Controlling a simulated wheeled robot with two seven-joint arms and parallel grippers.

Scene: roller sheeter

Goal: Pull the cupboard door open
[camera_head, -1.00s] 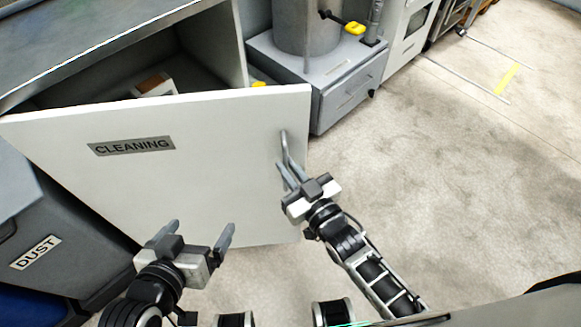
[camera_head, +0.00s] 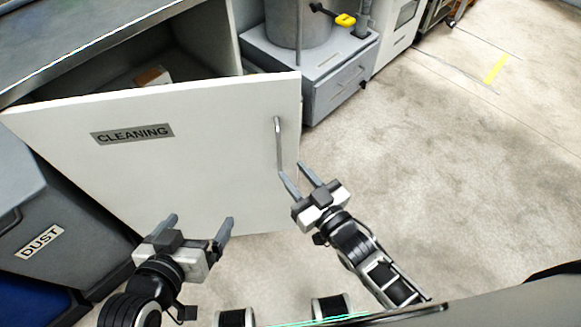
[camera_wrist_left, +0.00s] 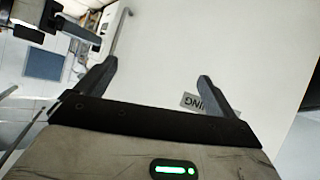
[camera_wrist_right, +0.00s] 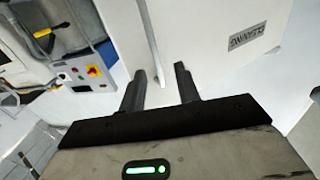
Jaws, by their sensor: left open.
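The white cupboard door (camera_head: 190,170), labelled CLEANING, stands swung open at an angle; its label also shows in the right wrist view (camera_wrist_right: 247,36). Its grey bar handle (camera_head: 279,145) is upright near the door's right edge. My right gripper (camera_head: 294,171) is open at the handle's lower end, with its left fingertip overlapping that end in the head view. In the right wrist view the handle (camera_wrist_right: 150,40) reaches down toward the gap between the fingers; contact is unclear. My left gripper (camera_head: 199,220) is open and empty before the door's lower part.
The cupboard's dark inside (camera_head: 195,68) shows behind the door, with a box (camera_head: 152,77) in it. A grey bin labelled DUST (camera_head: 75,225) stands at the left. A grey machine base (camera_head: 325,75) stands behind the door's right edge. The floor at right (camera_head: 450,170) is clear.

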